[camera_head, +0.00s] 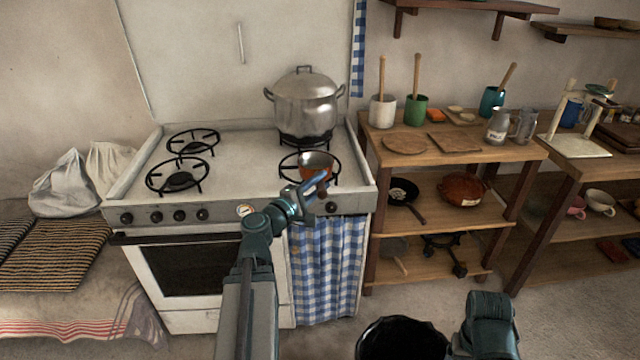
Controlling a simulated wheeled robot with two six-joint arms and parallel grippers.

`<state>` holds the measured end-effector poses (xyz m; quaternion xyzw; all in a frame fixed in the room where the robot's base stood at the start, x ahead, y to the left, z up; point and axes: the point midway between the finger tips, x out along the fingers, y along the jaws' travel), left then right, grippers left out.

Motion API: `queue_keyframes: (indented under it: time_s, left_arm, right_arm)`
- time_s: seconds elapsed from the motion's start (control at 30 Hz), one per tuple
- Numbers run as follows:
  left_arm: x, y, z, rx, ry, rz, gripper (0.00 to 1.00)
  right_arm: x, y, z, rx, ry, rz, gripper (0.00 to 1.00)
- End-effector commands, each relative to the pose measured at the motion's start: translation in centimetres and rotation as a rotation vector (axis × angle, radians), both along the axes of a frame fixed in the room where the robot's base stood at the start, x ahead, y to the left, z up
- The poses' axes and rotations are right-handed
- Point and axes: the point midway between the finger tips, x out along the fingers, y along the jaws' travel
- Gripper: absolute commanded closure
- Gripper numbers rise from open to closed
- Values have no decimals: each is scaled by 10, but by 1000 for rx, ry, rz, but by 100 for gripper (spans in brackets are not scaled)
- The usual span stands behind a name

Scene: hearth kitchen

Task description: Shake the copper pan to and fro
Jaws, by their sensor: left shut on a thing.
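The copper pan (316,160) is small, with a pale inside and a reddish-brown outer wall. It is at the front right burner (292,170) of the white stove; I cannot tell whether it rests on the grate or is just above it. My left gripper (316,186) reaches over the stove's front edge and is shut on the pan's near side, where the handle is mostly hidden by the jaws. My right arm (490,325) shows only in part at the bottom right, and its gripper's fingers are not visible.
A large lidded steel pot (305,103) stands on the back right burner, close behind the pan. The two left burners (180,175) are empty. A wooden shelf unit (450,150) with crocks, boards and jars stands right of the stove. A blue checked curtain (328,265) hangs below the stove front.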

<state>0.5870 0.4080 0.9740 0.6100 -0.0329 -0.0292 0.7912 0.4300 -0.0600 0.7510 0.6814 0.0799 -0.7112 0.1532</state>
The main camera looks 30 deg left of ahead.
Motion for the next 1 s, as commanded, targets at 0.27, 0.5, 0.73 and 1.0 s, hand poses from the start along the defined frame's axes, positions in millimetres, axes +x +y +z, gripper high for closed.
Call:
queue_keyframes:
  time_s: [0.27,0.5,0.73,1.0]
  left_arm:
    - [0,0,12,0,-1,0,100]
    - [46,3,12,0,-1,-7,100]
    - [19,2,12,0,0,-5,100]
    - [13,1,12,0,-1,-3,100]
  right_arm:
    - [0,0,12,0,0,0,22]
    - [0,0,12,0,0,0,22]
    - [0,0,12,0,0,0,22]
    - [0,0,12,0,0,0,22]
